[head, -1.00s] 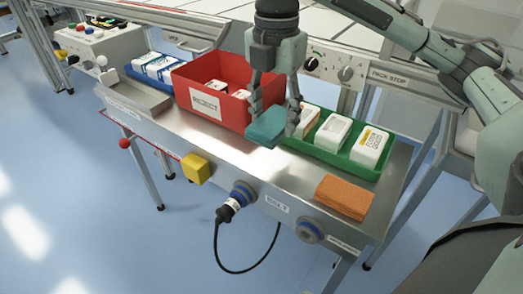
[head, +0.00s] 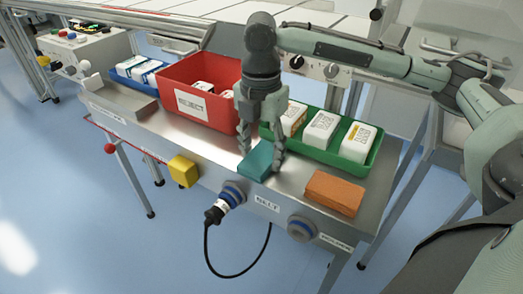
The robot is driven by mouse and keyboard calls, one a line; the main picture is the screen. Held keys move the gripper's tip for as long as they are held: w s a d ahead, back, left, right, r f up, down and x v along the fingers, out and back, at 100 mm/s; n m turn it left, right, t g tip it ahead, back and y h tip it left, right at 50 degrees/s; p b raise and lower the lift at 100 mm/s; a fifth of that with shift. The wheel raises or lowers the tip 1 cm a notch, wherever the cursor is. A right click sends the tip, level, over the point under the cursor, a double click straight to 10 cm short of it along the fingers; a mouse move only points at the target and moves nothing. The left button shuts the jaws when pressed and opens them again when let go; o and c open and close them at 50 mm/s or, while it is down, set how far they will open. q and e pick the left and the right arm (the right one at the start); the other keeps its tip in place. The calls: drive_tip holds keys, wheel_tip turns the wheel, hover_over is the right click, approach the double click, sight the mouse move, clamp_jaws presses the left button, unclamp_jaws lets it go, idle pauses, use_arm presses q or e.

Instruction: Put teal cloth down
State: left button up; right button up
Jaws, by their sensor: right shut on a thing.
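The teal cloth (head: 257,160) is a small folded block at the front of the metal bench top, below the red bin. My right gripper (head: 260,150) points down over it, with its fingers on either side of the cloth, shut on it. The cloth looks to be at or very near the bench surface; I cannot tell whether it bears fully on it. My left gripper does not show.
An orange cloth (head: 334,193) lies to the right on the metal bench (head: 225,165). Behind stand a red bin (head: 190,108), a green tray (head: 345,162) with white boxes and a blue tray (head: 133,82). A yellow block (head: 183,171) is on the front edge.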

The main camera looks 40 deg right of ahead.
sight(261, 156)
drive_tip(key=o, duration=1)
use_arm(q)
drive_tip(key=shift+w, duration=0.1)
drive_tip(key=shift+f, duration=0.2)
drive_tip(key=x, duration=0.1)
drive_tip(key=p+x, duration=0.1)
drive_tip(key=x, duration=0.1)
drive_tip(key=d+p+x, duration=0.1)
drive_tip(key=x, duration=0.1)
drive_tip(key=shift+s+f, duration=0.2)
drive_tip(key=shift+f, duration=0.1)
use_arm(e)
wheel_tip(261, 156, up, 12)
drive_tip(key=shift+a, duration=0.1)
